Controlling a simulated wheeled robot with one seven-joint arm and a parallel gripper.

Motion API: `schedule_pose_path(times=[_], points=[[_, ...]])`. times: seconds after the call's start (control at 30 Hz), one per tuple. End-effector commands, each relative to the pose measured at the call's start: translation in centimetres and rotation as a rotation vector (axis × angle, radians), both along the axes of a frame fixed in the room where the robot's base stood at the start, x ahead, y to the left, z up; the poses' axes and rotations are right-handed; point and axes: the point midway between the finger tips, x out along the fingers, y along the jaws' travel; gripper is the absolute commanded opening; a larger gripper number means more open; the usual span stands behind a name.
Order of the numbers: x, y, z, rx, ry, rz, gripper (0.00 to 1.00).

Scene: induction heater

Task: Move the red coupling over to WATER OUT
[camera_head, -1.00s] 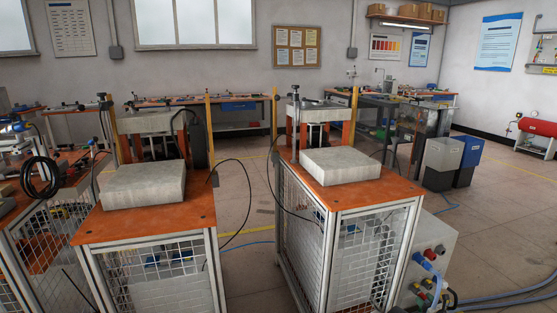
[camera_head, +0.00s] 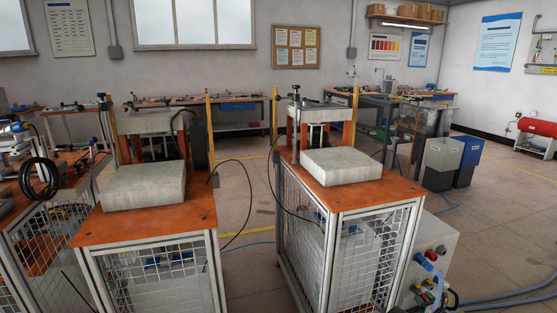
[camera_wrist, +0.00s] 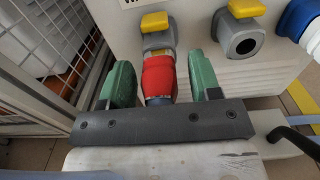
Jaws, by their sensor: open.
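In the wrist view, the red coupling (camera_wrist: 159,76) sits on a grey port fitting with a yellow lever (camera_wrist: 155,22). A blue hose end shows below it, partly hidden by my gripper's dark crossbar. My gripper (camera_wrist: 159,62) is open, with one green finger on each side of the coupling and a gap visible on both sides. To the right, a second grey port (camera_wrist: 240,40) with a yellow lever has an open, empty mouth. No WATER OUT lettering is readable. In the head view, the connector panel (camera_head: 443,237) is at the lower right, and its fittings are small.
A blue coupling (camera_wrist: 300,18) is right of the empty port. A wire mesh guard (camera_wrist: 60,50) stands close on the left. A grey box with a black hose (camera_wrist: 285,135) is at lower right. In the head view, pale blue hoses (camera_head: 505,300) run along the floor.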

Motion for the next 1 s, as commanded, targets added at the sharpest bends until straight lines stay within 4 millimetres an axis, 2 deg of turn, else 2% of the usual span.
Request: schedule_pose_path(times=[0.2,0.37,0.4,1.0], points=[[0.0,0.0,0.0,0.000,0.000,0.000,0.57],[0.0,0.0,0.0,0.000,0.000,0.000,0.05],[0.0,0.0,0.0,0.000,0.000,0.000,0.00],[-1.3,-0.4,0.0,0.000,0.000,-0.001,0.00]])
